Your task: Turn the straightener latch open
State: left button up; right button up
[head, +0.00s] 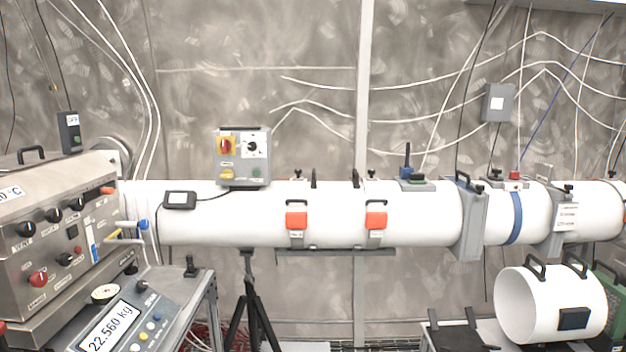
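A long white pipe (415,218) runs across the view. Two orange latches on grey plates sit on its front, a left one (296,220) and a right one (376,220). Each has a small label under it, too small to read, so I cannot tell which one is the straightener latch. A grey flanged slot housing (467,222) with a black handle on top stands farther right on the pipe. Whether either latch is turned open or closed cannot be told for certain. Neither of my grippers shows in this view.
A steel control panel (60,235) and a scale (125,318) reading 22.560 kg stand at the left. A black tripod (255,305) stands under the pipe. A loose white pipe section (520,300) with black handles lies at the lower right. Space before the latches looks clear.

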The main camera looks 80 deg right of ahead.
aim_at(479, 189)
jog(key=z, duration=3.7)
